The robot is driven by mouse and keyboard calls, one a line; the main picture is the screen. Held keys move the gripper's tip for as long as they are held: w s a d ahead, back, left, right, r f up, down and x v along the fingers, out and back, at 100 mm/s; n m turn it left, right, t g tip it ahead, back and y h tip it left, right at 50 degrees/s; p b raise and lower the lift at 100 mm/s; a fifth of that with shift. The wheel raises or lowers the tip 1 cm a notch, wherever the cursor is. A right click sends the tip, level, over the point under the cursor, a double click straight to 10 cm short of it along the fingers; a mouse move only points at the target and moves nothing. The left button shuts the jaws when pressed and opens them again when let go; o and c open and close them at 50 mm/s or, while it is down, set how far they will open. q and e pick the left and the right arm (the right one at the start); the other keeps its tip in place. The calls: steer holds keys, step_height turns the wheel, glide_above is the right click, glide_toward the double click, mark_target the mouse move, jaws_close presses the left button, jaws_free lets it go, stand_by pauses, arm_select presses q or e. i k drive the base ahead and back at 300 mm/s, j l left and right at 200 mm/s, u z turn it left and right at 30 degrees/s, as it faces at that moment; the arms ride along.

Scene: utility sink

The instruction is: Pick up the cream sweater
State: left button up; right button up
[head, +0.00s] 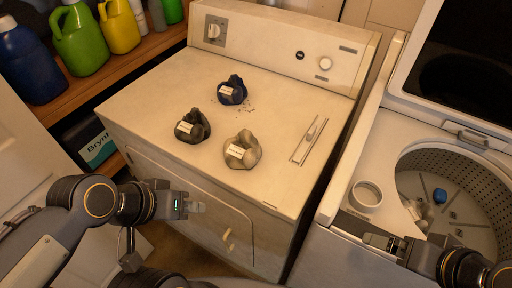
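The cream sweater (242,150) is a small crumpled bundle with a white label. It lies on the front middle of the cream dryer top (160,90). My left gripper (198,207) is in front of the dryer, to the left of and nearer than the sweater, apart from it. Nothing shows in its fingers, and their gap cannot be made out. My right gripper (368,240) is over the front edge of the open washer, well to the right of the sweater. Its finger opening cannot be made out either.
A black bundle (192,127) and a dark blue bundle (232,90) lie near the sweater. A flat metal piece (309,140) lies to its right. The washer drum (470,205) holds a blue item (440,195). A white ring-shaped cup (366,195) sits on the washer's rim. Bottles (80,40) stand on the left shelf.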

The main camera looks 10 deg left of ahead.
mark_target(242, 151)
steer(key=j+u, duration=0.5)
steer(key=u, duration=0.2)
steer(key=j+u, duration=0.35)
steer(key=i+l, duration=0.05)
steer(key=l, duration=0.05)
